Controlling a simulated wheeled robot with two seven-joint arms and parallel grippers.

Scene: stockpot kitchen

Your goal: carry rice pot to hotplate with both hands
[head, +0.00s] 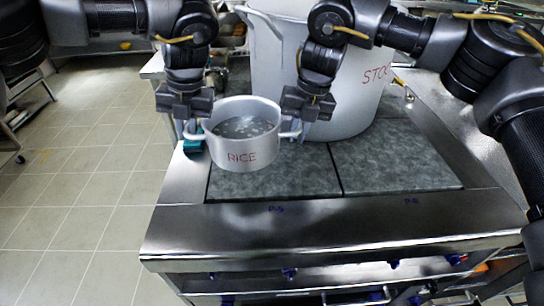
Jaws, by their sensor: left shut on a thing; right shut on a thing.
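The rice pot (238,157) is a small silver pot with red RICE lettering and a side handle at left and right. Liquid with pale bits shows inside it. It is upright over the left grey hotplate (305,182) at the front of the stove; I cannot tell whether its base touches the plate. My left gripper (190,127) is shut on its left handle. My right gripper (303,128) is shut on its right handle. The fingers partly hide both handles.
A large stockpot (345,100) marked in red stands close behind my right gripper. The right hotplate (405,168) is bare at the front. A steel edge (330,228) runs along the stove's front. A small teal item (193,146) lies by the left handle.

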